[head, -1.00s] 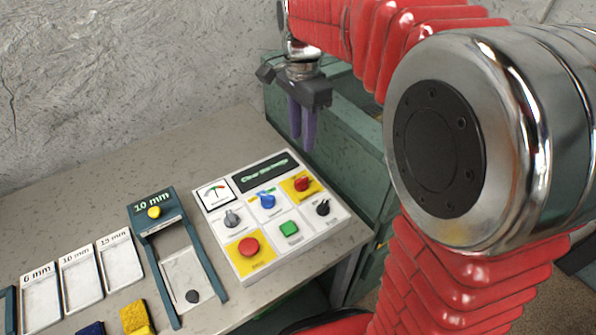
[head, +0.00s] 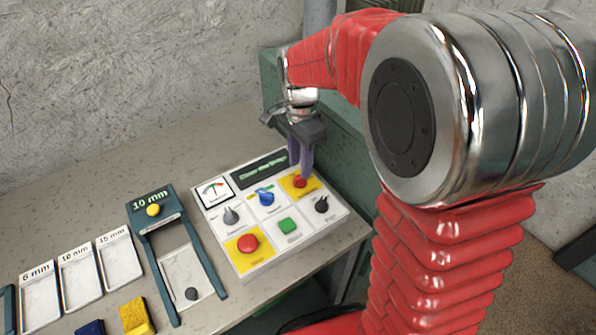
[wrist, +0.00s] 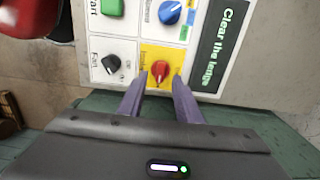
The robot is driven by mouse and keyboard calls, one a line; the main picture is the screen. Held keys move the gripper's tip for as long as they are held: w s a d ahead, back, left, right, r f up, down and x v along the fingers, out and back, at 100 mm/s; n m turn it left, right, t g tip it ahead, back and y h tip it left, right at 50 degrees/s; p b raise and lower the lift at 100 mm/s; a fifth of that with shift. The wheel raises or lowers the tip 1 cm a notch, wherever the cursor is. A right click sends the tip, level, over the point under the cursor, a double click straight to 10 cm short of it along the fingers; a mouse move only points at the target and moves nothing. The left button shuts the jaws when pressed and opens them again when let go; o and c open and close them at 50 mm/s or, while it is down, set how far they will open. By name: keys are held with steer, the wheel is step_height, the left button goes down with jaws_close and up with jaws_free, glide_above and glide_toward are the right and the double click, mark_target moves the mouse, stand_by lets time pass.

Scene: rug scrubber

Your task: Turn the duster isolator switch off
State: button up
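The isolator switch is a red rotary knob (head: 299,182) on a yellow square at the panel's far right corner. In the wrist view the red knob (wrist: 160,68) shows between and just beyond my fingertips, with a partly hidden label beside it. My gripper (head: 302,172) points down over the knob. Its two purple fingers (wrist: 159,82) are apart, one on each side of the knob, and hold nothing. I cannot tell whether they touch it. The white control panel (head: 270,254) lies on the bench.
Beside the knob are a blue knob (head: 265,197), a black knob (head: 321,205) and a green button (head: 289,225). A red button (head: 248,243) and a grey knob (head: 231,216) are further left. A dark display (wrist: 219,45) borders the yellow square. A 10 mm frame (head: 153,245) stands left of the panel.

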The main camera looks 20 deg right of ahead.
mark_target(298, 176)
steer(key=shift+f, duration=1.85)
steer(key=shift+c, duration=0.3)
jaws_close()
steer(key=shift+a, duration=0.3)
steer(key=shift+d, duration=0.25)
